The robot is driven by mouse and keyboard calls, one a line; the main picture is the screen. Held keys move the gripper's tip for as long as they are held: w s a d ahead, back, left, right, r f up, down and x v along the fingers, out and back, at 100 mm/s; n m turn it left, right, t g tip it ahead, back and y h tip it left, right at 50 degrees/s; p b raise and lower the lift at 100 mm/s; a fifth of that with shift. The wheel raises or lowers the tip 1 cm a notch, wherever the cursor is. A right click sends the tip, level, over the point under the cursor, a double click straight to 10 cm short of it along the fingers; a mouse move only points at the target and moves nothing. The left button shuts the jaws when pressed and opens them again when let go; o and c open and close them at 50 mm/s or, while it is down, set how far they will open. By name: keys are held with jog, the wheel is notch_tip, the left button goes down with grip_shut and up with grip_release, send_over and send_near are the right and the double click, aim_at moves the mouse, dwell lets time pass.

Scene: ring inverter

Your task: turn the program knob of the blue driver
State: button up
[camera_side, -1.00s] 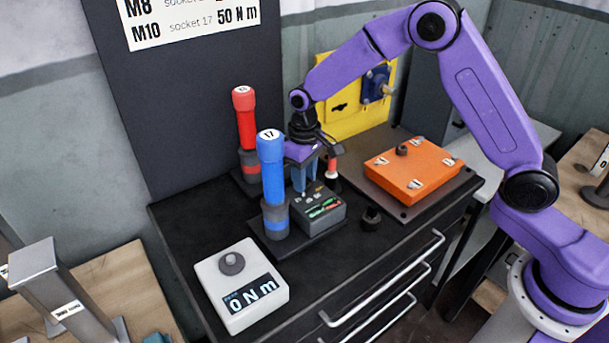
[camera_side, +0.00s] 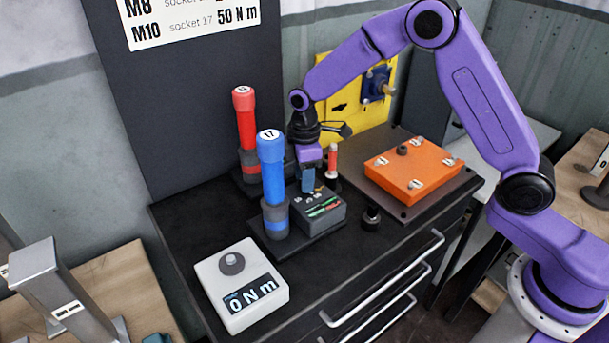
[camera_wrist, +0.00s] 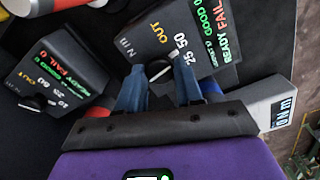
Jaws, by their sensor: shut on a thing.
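The blue driver (camera_side: 272,170), marked 17, stands upright in its holder, with a dark control box (camera_side: 320,207) beside it. In the wrist view that box (camera_wrist: 190,40) shows READY, GOOD and FAIL lettering, numbers including 25 and 50, and a dark program knob (camera_wrist: 158,69) with a pale mark. My gripper (camera_side: 308,187) points down at the box's far side. In the wrist view its two blue fingers (camera_wrist: 159,78) are on either side of the knob, shut on it. Part of the blue driver (camera_wrist: 211,88) shows by the right finger. The knob is hard to see in the side view.
The red driver (camera_side: 246,130) stands close behind, left of my gripper. Its similar box (camera_wrist: 55,75) is at the wrist view's left. A white meter (camera_side: 240,290) reads 0 N m in front. An orange case (camera_side: 415,170) lies on the right.

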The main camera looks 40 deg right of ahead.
jog(key=shift+n, duration=0.9)
jog(key=o, duration=1)
jog(key=shift+o, duration=0.2)
jog(key=shift+r, duration=0.15)
notch_tip(320, 180, up, 17)
jog(key=shift+r, duration=0.1)
